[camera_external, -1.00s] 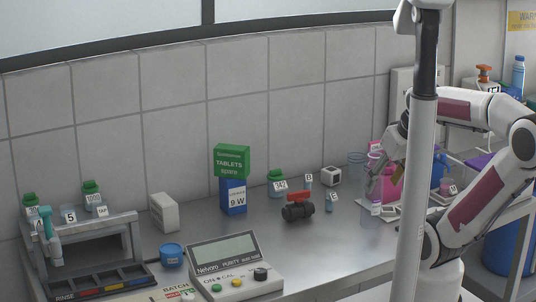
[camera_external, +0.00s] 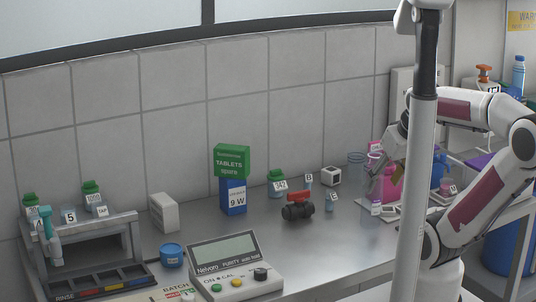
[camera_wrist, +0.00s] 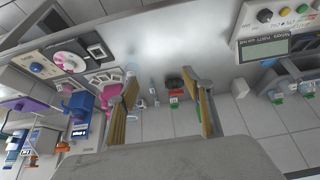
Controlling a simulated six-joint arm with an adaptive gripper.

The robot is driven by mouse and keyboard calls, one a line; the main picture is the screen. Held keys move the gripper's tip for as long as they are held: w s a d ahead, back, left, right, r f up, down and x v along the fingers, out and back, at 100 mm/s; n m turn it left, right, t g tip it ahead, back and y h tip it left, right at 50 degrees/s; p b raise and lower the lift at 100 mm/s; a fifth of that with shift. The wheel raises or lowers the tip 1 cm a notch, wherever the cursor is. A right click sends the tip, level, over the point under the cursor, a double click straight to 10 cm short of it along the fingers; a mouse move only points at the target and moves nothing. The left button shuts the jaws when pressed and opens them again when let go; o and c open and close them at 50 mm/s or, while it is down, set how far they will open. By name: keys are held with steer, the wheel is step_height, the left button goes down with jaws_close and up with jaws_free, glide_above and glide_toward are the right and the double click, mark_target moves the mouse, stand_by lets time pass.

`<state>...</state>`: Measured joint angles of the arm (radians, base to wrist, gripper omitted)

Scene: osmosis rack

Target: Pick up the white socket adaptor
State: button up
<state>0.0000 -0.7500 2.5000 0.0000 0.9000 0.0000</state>
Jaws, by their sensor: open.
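A small white cube with a dark square opening (camera_external: 330,176) stands on the bench near the wall, right of the red-handled valve. It looks most like the socket adaptor, but I cannot be sure. My gripper (camera_external: 384,167) is in front of the pink containers, to the right of the cube and apart from it. In the wrist view my gripper (camera_wrist: 162,84) is open, with its two fingers wide apart and nothing held between them. The cube is too small to make out surely in the wrist view.
A black valve with a red handle (camera_external: 298,207) stands mid-bench, also in the wrist view (camera_wrist: 175,85). Pink containers (camera_external: 384,186) crowd the right. A green tablets box (camera_external: 231,160), a white box (camera_external: 164,213) and a meter (camera_external: 229,267) stand left. The front middle is clear.

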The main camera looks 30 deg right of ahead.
steer(key=shift+o, duration=1.3)
